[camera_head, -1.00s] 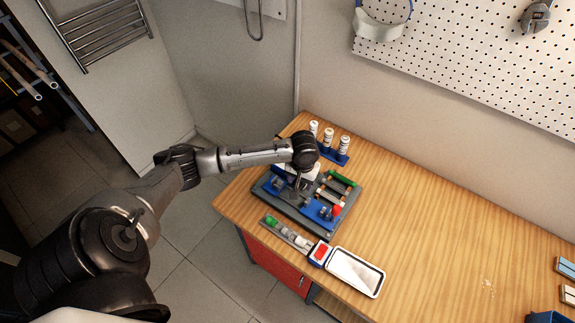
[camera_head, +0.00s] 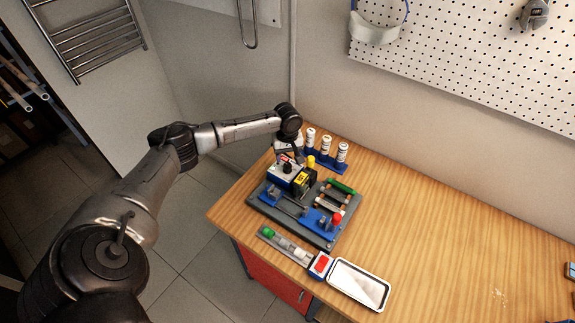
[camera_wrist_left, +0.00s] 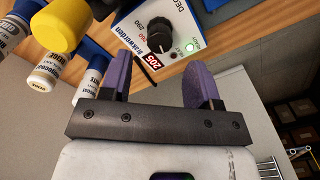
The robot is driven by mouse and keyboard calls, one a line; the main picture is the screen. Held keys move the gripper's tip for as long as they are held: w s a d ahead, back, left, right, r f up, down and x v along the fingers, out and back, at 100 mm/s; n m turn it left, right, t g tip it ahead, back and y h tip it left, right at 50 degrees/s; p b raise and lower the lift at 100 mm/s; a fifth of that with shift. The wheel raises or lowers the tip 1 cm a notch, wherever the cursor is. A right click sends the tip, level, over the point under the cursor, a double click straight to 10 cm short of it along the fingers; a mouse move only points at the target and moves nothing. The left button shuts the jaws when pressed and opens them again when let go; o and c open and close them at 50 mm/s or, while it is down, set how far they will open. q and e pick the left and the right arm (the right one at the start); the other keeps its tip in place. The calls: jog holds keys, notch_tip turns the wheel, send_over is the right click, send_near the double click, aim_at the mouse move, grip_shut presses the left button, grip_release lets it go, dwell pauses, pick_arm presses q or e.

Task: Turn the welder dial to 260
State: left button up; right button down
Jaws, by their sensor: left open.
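The welder (camera_head: 285,175) is a small white, blue and yellow-black unit at the back left of the grey board on the bench. Its black dial (camera_head: 287,167) faces up. In the left wrist view the black ribbed dial (camera_wrist_left: 160,33) sits on a white panel, with a lit green lamp (camera_wrist_left: 189,46) and a red display (camera_wrist_left: 158,61) that seems to read 205. My left gripper (camera_wrist_left: 159,66) is open, its purple-padded fingers apart and empty, short of the dial and not around it. In the head view my left gripper (camera_head: 289,153) is just behind the welder. My right gripper is out of view.
White bottles stand in a blue rack (camera_head: 327,160) behind the welder, near the gripper. Blue clamps and pipe pieces lie on the board (camera_head: 300,226). A white tray (camera_head: 357,287) is in front. The bench's right side is mostly clear.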

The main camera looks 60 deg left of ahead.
aim_at(288, 165)
pick_arm(q)
jog(key=shift+f, duration=2.8)
jog(key=shift+r, duration=0.1)
jog(key=c, duration=0.9)
